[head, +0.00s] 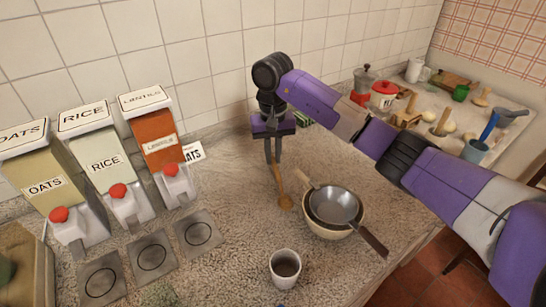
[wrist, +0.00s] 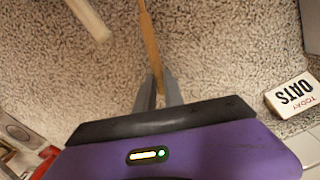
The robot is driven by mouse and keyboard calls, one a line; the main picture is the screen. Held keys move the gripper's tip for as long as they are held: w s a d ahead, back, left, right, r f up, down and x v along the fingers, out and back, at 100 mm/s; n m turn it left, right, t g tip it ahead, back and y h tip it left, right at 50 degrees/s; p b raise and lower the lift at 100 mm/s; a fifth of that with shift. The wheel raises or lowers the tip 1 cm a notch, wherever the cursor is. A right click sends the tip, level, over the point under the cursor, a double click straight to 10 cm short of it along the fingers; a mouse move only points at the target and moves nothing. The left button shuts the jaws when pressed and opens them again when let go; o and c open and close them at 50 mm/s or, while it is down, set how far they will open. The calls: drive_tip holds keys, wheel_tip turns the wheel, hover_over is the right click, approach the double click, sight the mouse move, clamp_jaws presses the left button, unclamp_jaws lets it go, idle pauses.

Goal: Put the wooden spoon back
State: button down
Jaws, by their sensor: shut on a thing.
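The wooden spoon (head: 284,196) shows in the head view, hanging tilted with its bowl end down, just left of the stacked bowl and pan. My gripper (head: 272,160) is shut on its handle above the counter. In the wrist view the spoon's handle (wrist: 149,40) runs between the fingers of my gripper (wrist: 158,88). The bowl end is out of the wrist view. I cannot tell whether the spoon's lower end touches the counter.
A metal pan (head: 336,205) rests in a pale bowl (head: 325,231). A cup (head: 285,268) stands in front.

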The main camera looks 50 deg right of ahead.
drive_tip(key=shift+f, duration=0.6)
drive_tip(key=shift+f, duration=0.25)
drive_tip(key=c, duration=1.4)
unclamp_jaws()
drive_tip(key=shift+r, duration=0.1)
drive_tip(key=shift+c, duration=0.2)
wheel_tip(320, 180, up, 12)
drive_tip(key=b, duration=0.1)
drive_tip(key=shift+r+b, duration=0.15)
drive_tip(key=shift+b, duration=0.25)
